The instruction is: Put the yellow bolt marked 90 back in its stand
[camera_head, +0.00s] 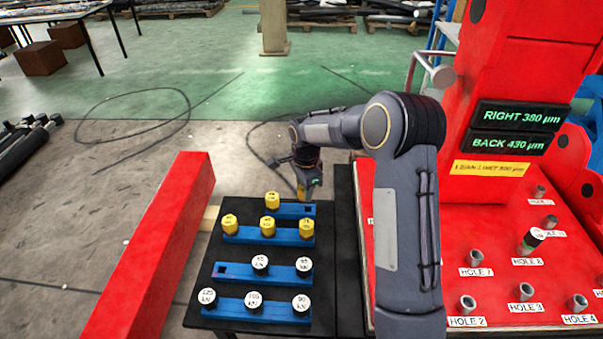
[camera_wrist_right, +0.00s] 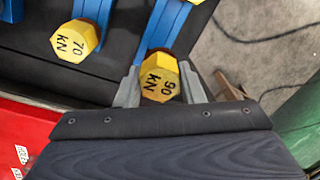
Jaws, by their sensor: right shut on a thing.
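My right gripper (camera_head: 305,188) is shut on the yellow bolt marked 90 kN (camera_wrist_right: 159,78), with one finger on each side of its hex head. In the head view only a bit of yellow shows at the fingertips. The gripper is above the right end of the back blue stand (camera_head: 290,210), where an empty dark square slot (camera_head: 307,209) shows. Another yellow bolt (camera_head: 272,200) stands at that stand's left end. The blue stand also shows in the wrist view (camera_wrist_right: 166,22), running up to the held bolt. My left gripper is out of view.
A second blue stand (camera_head: 248,237) holds three yellow bolts; its right one (camera_wrist_right: 75,40) reads 70 kN. Two nearer stands hold white-capped bolts. A red beam (camera_head: 155,255) lies left. Right, a red machine has displays (camera_head: 518,115) reading RIGHT 380 and BACK 430 µm.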

